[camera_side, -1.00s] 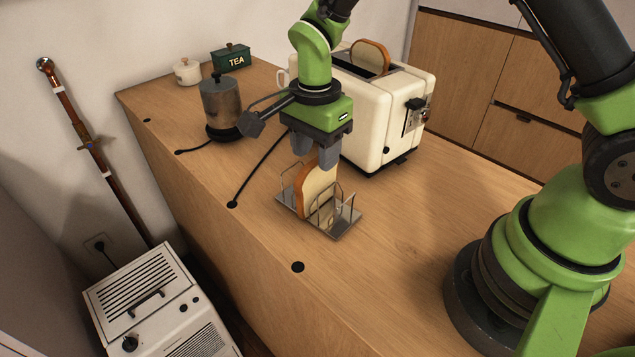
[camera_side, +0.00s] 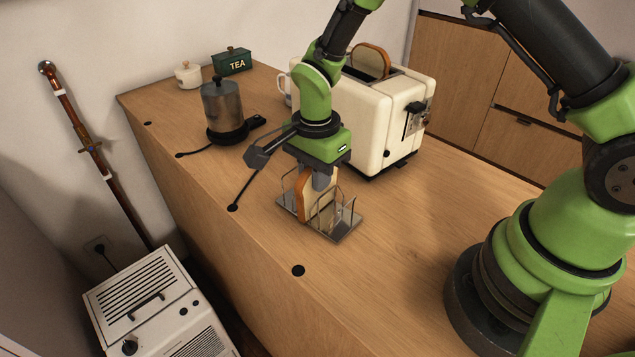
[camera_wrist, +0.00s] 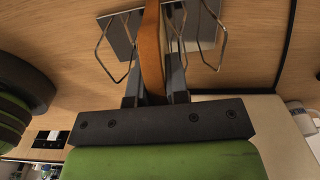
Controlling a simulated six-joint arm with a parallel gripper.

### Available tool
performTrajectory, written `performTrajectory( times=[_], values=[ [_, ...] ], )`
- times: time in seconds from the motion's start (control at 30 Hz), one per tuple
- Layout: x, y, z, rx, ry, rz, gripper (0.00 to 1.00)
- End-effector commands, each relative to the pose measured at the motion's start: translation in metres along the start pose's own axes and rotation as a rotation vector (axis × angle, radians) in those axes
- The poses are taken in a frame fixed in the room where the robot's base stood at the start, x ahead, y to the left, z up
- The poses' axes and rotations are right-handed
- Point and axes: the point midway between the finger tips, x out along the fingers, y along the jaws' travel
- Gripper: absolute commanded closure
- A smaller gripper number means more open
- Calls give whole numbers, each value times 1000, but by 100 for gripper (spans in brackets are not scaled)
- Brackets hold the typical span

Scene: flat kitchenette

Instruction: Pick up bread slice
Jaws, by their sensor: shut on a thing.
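A bread slice (camera_side: 305,196) with a brown crust stands upright in a metal toast rack (camera_side: 345,224) on the wooden counter. My gripper (camera_side: 318,182) points down over the rack and is shut on the slice's upper part. In the wrist view, the bread slice (camera_wrist: 151,50) shows edge-on between the two fingers of my gripper (camera_wrist: 155,85), with the wires of the rack (camera_wrist: 118,38) on both sides. The slice's lower part is partly hidden by the rack wires. A second slice (camera_side: 372,60) stands in the toaster (camera_side: 365,120) behind.
The cream toaster stands close behind my gripper. A metal pot (camera_side: 223,105) on a dark base, a white lidded jar (camera_side: 188,74) and a green TEA box (camera_side: 232,61) stand at the back left. The counter right of the rack is clear.

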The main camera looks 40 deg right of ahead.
Motion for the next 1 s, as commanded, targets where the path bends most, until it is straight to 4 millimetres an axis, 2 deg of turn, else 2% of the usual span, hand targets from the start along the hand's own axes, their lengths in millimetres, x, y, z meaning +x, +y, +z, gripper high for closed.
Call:
performTrajectory(
  times=[0.17, 0.4, 0.57, 0.8, 1.0],
  values=[
    [-10, -1, 0, 0, 0, -3, 100],
    [-59, -1, 0, 1, -1, -7, 100],
    [-85, -1, 0, 1, 0, -4, 100],
    [-62, 1, 0, -1, 1, 4, 100],
    [-53, 0, 0, 1, 0, 1, 100]
  ],
)
